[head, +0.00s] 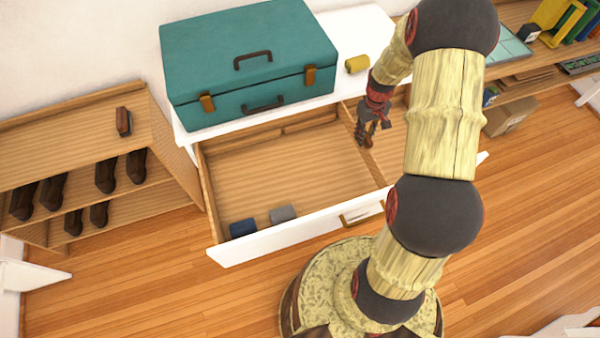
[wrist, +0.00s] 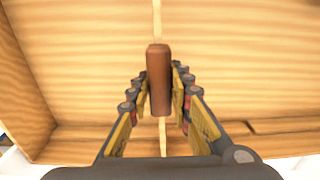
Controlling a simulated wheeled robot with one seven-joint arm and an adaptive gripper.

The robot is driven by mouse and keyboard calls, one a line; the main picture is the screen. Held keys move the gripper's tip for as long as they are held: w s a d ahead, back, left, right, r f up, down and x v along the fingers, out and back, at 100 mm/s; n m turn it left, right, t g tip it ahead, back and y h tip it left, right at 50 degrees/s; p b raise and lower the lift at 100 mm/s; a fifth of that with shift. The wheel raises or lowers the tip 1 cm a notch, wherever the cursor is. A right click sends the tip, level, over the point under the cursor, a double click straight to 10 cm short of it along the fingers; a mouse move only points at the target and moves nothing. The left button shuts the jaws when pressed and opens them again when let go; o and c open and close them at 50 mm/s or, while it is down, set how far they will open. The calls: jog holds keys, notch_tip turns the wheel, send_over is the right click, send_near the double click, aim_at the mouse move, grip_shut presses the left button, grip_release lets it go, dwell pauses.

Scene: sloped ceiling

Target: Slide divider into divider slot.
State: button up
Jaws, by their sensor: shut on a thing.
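The divider (head: 376,170) is a thin wooden panel running front to back across the open drawer, right of its middle. In the wrist view its pale top edge (wrist: 162,132) shows as a narrow strip, with a dark brown grip piece (wrist: 160,82) on it. My gripper (head: 366,137) is over the divider inside the drawer. In the wrist view its two fingers (wrist: 159,98) stand on either side of the brown piece, shut on it. The divider slot is not visible, and I cannot tell how deep the divider sits.
The white-fronted drawer (head: 300,238) holds a blue roll (head: 243,228) and a grey roll (head: 283,214) at its front left. A teal suitcase (head: 220,60) and a yellow roll (head: 357,64) stand on top. A shoe rack (head: 70,130) is left.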

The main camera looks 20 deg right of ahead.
jog(key=shift+f, duration=0.2)
jog(key=shift+f+b, duration=0.3)
jog(key=shift+f, duration=0.05)
jog(key=shift+f+b, duration=0.5)
jog(key=shift+f, duration=0.45)
jog(key=shift+f, duration=0.35)
jog(key=shift+f+b, duration=0.5)
jog(key=shift+f, duration=0.15)
jog(key=o, duration=1)
jog(key=shift+o, duration=0.2)
